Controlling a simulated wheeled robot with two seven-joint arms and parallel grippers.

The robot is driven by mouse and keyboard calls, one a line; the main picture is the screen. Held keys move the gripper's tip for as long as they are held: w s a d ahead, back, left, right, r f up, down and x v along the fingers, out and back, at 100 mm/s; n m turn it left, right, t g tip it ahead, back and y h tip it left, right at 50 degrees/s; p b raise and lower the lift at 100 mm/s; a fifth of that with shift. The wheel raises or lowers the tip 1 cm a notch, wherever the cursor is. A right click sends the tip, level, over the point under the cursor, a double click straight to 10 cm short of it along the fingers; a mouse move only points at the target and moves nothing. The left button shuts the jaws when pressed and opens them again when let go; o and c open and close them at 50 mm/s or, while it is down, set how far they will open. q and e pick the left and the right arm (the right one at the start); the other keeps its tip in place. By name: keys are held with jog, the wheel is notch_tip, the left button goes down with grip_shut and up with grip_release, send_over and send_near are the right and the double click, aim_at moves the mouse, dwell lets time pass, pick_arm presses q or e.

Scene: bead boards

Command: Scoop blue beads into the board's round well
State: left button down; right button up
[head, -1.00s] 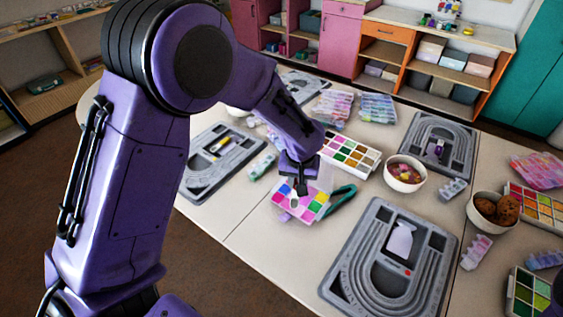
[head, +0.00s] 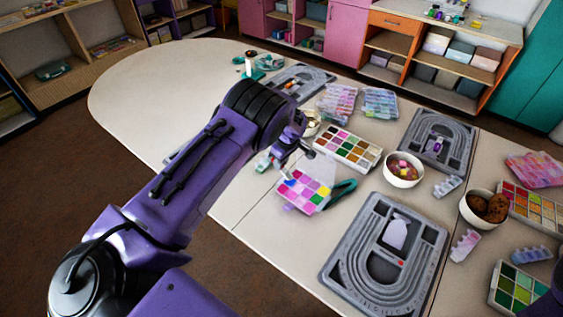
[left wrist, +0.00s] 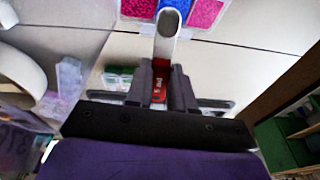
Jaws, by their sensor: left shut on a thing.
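The bead box (head: 305,193) with pink, magenta, green and blue compartments lies open on the table. My left gripper (head: 291,158) is at its far left edge. In the left wrist view the gripper (left wrist: 163,88) is shut on a scoop (left wrist: 167,27) with a pale head and a red patch near the jaws. The scoop's head is over or in front of the blue beads (left wrist: 178,6); I cannot tell whether it holds beads. The grey bead board (head: 345,262) nearest me has curved channels and a pale, bottle-shaped area (head: 396,233). My right gripper is out of view.
A paint-like bead tray (head: 347,148), a bowl of beads (head: 403,170) and a second board (head: 437,141) stand behind.

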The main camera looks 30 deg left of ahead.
pick_arm(q)
jog(key=shift+a+r, duration=0.1)
jog(key=shift+r, duration=0.45)
jog(key=shift+a+f+h, duration=0.1)
jog(key=shift+a+h, duration=0.15)
jog(key=shift+h, duration=0.05)
jog(key=shift+a+h+b, duration=0.15)
jog(key=shift+h+b, duration=0.35)
jog(key=shift+w+a+f+g+h+b, duration=0.15)
jog(key=shift+a+g+h+b, duration=0.15)
jog(key=shift+a+h+b, duration=0.5)
jog(key=shift+r+h+b, duration=0.55)
jog(key=shift+r+h, duration=0.2)
jog(key=shift+h, duration=0.35)
jog(key=shift+a+r+h, duration=0.2)
jog(key=shift+h, duration=0.1)
jog(key=shift+d, duration=0.1)
